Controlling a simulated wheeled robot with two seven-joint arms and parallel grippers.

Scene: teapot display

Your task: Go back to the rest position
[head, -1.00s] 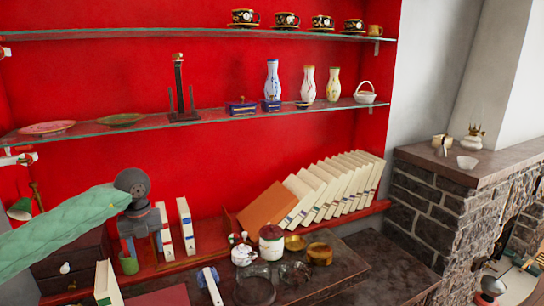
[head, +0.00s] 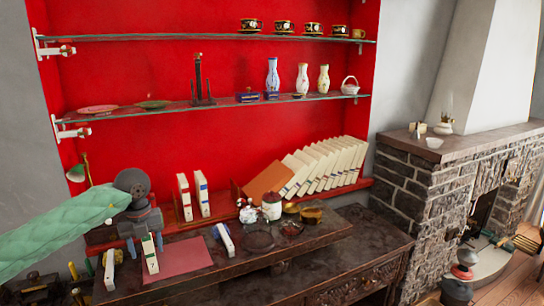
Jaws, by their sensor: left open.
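My left arm comes in from the left in a green padded sleeve. Its left gripper (head: 145,244) points down, open, over the left part of the dark wooden cabinet (head: 375,240). A white book (head: 150,256) stands upright just below and behind the fingers; I cannot tell whether they touch it. No held thing shows clearly in the gripper. A small white teapot (head: 248,214) stands on the cabinet to the right, next to a white and dark red jar (head: 271,207). My right gripper is not in view.
A red mat (head: 185,262) lies beside the gripper. Upright books (head: 202,194) and a leaning row of books (head: 325,165) stand behind. Glass shelves (head: 225,103) with vases and cups hang above. A stone fireplace (head: 435,185) is at right.

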